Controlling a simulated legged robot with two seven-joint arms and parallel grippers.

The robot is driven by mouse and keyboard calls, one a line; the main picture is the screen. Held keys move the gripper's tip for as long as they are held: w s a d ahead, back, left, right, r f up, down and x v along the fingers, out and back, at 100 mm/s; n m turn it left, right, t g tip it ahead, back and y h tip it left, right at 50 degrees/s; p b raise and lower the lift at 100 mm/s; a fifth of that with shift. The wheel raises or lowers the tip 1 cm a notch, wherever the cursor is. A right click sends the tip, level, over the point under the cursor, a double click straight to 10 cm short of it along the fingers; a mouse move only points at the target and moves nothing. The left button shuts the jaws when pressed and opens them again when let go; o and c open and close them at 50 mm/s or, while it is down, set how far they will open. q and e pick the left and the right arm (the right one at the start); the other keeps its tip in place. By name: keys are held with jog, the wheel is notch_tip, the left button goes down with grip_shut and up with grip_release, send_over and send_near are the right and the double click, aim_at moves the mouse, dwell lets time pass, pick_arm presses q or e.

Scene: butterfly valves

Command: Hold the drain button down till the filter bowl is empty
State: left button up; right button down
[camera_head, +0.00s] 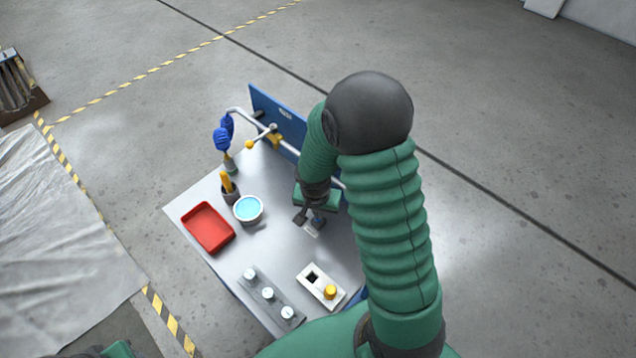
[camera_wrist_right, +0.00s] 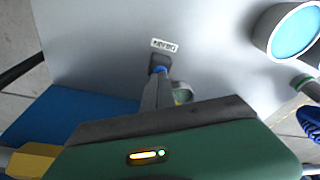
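My right arm reaches down over the workbench (camera_head: 285,245), and its gripper (camera_head: 311,216) is low by the blue panel. In the right wrist view the gripper's fingers (camera_wrist_right: 158,75) look together in one narrow shape. Their tip is beside a small label reading DRAIN (camera_wrist_right: 164,45), which is a pale patch in the head view (camera_head: 312,231). A bit of blue shows at the fingertips; the drain button is otherwise hidden there. Whether it is pressed I cannot tell. A small greyish, glassy part (camera_wrist_right: 182,92), perhaps the filter bowl, shows partly beside the fingers; its level is unreadable.

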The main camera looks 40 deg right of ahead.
jog(key=shift+r, duration=0.1)
jog(key=r+p, duration=0.3)
jog(key=shift+w, duration=0.2)
jog(key=p+v, duration=0.3)
jog(key=shift+w+d+r, duration=0.1)
jog(key=shift+d+r, duration=0.15)
jog(key=shift+r, duration=0.15)
jog(key=s+a+r+n+y+b, duration=0.1)
jog(key=s+a+r+n+b, duration=0.1)
jog(key=a+n, duration=0.3)
jog(key=s+a+r+n+t+y+b, duration=0.1)
jog(key=s+a+r+n, duration=0.1)
jog(key=a+n, duration=0.4)
jog(key=s+a, duration=0.1)
jog(key=a, duration=0.2)
jog(key=shift+s+b, duration=0.15)
jog(key=shift+b, duration=0.25)
jog(key=shift+a+r, duration=0.15)
jog(key=shift+r, duration=0.05)
